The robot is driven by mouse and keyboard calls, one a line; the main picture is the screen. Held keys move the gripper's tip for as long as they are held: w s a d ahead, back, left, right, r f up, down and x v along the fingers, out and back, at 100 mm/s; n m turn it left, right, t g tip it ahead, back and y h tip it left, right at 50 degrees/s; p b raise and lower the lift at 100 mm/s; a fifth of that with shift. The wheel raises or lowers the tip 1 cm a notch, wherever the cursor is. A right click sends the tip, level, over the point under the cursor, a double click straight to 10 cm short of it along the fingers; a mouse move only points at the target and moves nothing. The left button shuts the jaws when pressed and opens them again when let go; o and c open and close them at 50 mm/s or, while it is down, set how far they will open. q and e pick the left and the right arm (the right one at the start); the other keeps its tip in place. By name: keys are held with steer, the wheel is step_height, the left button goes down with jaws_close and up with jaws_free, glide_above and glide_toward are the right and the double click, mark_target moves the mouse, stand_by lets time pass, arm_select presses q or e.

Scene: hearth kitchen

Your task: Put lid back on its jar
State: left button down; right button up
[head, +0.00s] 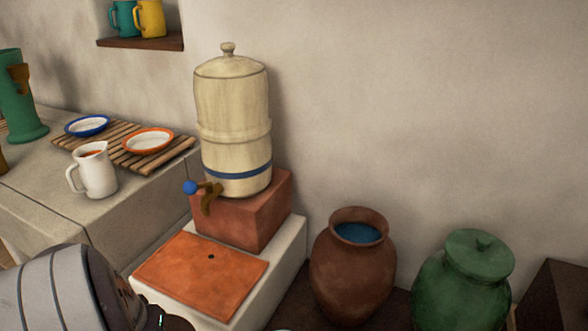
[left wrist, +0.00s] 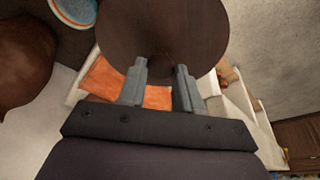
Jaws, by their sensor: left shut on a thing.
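My left gripper (left wrist: 161,66) is shut on a round dark brown lid (left wrist: 160,25) in the left wrist view. The fingers close at the middle of the lid, and whatever they grip there is hardly visible. In the head view my left arm comes in at the lower left, and the lid is not clearly visible. A brown clay jar (head: 352,275) stands uncovered at lower centre right, with blue showing inside its mouth. The lid is away from this jar. My right gripper is not in view.
A green jar (head: 465,280) with its lid on stands right of the clay jar. A cream water dispenser (head: 233,130) with a tap sits on a brick block (head: 260,212) behind an orange slab (head: 200,275). A white pitcher (head: 95,172) stands on the left counter.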

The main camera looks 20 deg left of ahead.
arm_select(q)
steer(key=shift+w+a+r+n, duration=0.25)
steer(key=shift+w+a+n, duration=0.1)
steer(key=shift+a, duration=0.15)
steer(key=shift+w+a+r+n, duration=0.25)
steer(key=shift+a+n, duration=0.1)
steer(key=shift+a, duration=0.1)
steer(key=w, duration=0.4)
steer(key=shift+w+a, duration=0.2)
steer(key=shift+a, duration=0.05)
steer(key=w+d+f+m, duration=0.2)
steer(key=w+d+f, duration=0.1)
steer(key=w+d, duration=0.4)
steer(key=w+d+f+m, duration=0.2)
steer(key=w+d, duration=0.4)
steer(key=w, duration=0.3)
steer(key=w+d+f+m+h, duration=0.1)
steer(key=d+f+m+h, duration=0.2)
steer(key=d, duration=0.8)
step_height(320, 180, up, 14)
steer(key=s+y+p, duration=0.1)
steer(key=s+p, duration=0.1)
steer(key=p, duration=2)
steer(key=shift+a+f, duration=0.15)
steer(key=shift+a, duration=0.2)
steer(key=shift+w, duration=0.1)
